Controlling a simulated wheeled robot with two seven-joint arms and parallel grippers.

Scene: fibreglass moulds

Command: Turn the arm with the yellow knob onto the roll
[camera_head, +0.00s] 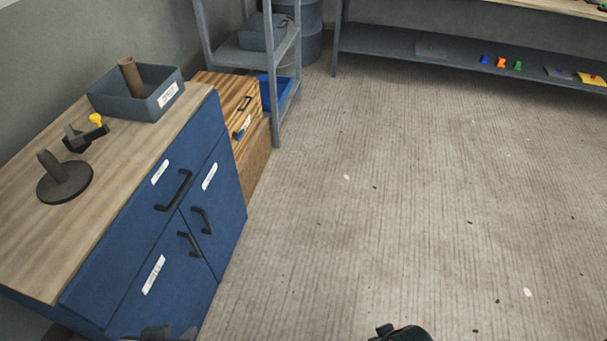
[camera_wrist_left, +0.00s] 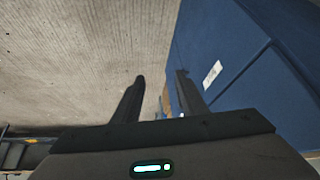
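The dark arm (camera_head: 79,138) with the yellow knob (camera_head: 96,119) is on the wooden top of the blue cabinet, at the left of the head view. A brown roll (camera_head: 131,77) stands tilted in a grey bin behind it, apart from the arm. A dark round base with a short post (camera_head: 64,178) stands nearer to me on the same top. In the left wrist view my left gripper (camera_wrist_left: 161,77) has its two fingers apart with nothing between them. It is low beside the blue cabinet, away from the arm and the roll. My right gripper's fingers are not seen.
The blue cabinet (camera_head: 172,225) has black handles and white labels on its front. The grey bin (camera_head: 133,107) sits at the back of its top. A wooden drawer unit (camera_head: 240,110) and a grey shelf rack (camera_head: 284,50) stand beyond. The floor (camera_head: 400,190) to the right is open.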

